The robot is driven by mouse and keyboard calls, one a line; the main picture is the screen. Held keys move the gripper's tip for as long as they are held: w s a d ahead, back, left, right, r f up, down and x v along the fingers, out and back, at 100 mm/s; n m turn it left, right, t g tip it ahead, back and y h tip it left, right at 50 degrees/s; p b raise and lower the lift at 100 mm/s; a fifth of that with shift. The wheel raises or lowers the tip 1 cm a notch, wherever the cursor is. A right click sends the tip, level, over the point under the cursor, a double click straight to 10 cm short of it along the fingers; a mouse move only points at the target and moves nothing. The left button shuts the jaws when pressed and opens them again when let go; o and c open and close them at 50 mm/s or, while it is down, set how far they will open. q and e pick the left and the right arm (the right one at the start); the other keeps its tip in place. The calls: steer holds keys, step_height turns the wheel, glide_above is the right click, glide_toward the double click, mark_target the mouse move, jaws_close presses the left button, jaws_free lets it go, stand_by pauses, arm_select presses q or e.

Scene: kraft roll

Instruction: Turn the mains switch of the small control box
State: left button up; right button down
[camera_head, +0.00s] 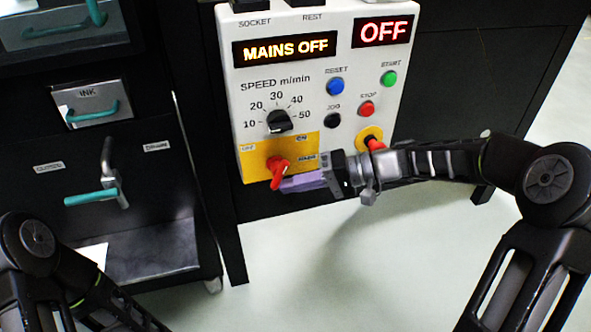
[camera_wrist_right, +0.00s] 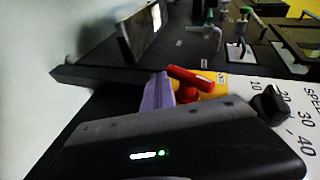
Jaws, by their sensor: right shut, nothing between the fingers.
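The control box (camera_head: 350,85) is a white panel whose displays read MAINS OFF and OFF. Its red mains switch (camera_head: 277,170) sits on a yellow plate at the lower left, with the handle tilted down to the left. My right gripper (camera_head: 290,183) is shut and empty, its purple fingers just right of and below the red handle. In the right wrist view the red switch (camera_wrist_right: 192,78) lies close beside the purple finger (camera_wrist_right: 158,92); whether they touch I cannot tell. My left gripper is out of view; only part of that arm shows.
A black speed knob (camera_head: 279,121) sits above the switch. Blue, green, red and black buttons are to the right. A red control on a yellow disc (camera_head: 371,137) is partly behind my right gripper. Dark drawers with teal handles (camera_head: 92,197) stand at left.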

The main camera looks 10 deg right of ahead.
steer(key=shift+r+p, duration=0.35)
steer(key=shift+r, duration=0.45)
steer(key=shift+a, duration=0.1)
steer(key=p+v, duration=0.2)
steer(key=v, duration=0.5)
steer(key=shift+d, duration=0.4)
steer(key=shift+r, duration=0.15)
